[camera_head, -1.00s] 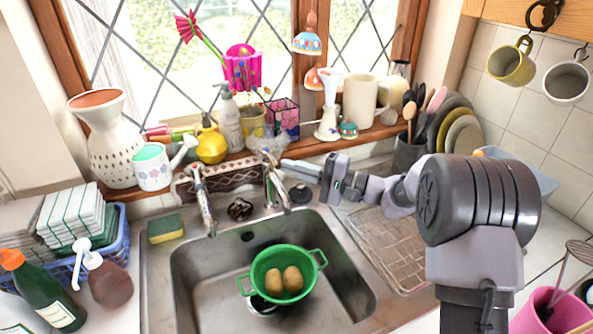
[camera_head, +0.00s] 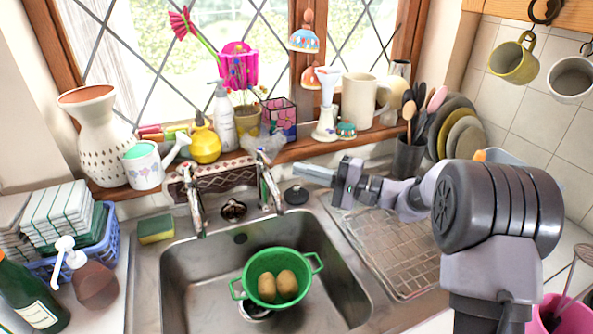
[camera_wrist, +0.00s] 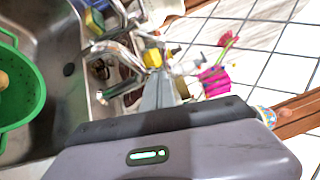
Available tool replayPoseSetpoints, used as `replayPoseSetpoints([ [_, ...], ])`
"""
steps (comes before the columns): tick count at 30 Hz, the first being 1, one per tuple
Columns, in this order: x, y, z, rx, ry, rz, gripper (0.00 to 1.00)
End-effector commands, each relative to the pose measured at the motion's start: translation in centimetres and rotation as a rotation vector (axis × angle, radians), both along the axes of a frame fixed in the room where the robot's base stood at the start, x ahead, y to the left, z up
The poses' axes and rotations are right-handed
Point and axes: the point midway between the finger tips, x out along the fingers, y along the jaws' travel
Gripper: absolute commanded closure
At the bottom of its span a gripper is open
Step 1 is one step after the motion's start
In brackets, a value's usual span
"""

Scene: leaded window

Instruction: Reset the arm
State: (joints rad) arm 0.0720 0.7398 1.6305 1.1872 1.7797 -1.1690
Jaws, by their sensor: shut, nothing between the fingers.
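My gripper (camera_head: 316,174) is above the back right corner of the sink, just right of the right tap, pointing left. Its fingers are together and hold nothing. In the wrist view the closed fingers (camera_wrist: 160,92) point toward the taps and the window sill. My arm folds back to the right over the draining board. It touches nothing that I can make out.
A metal sink (camera_head: 335,240) holds a green colander (camera_head: 251,272) with two potatoes (camera_head: 287,284). Two taps stand behind it, the right one (camera_head: 270,182) near my gripper. The sill carries a white mug (camera_head: 357,100) and other ornaments. Utensils (camera_head: 410,122) stand behind my arm.

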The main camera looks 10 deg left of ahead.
Motion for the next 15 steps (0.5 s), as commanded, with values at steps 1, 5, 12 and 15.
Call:
replayPoseSetpoints([
  [1, -1.2, -1.2, 0.7, 0.002, 0.005, -0.006, 1.0],
  [5, -3.9, -3.8, 0.5, 0.001, 0.003, -0.007, 1.0],
  [12, -6.8, -5.6, 0.4, -0.012, 0.003, 0.006, 1.0],
  [15, -10.6, -4.2, 1.8, -0.13, 0.033, 0.091, 1.0],
])
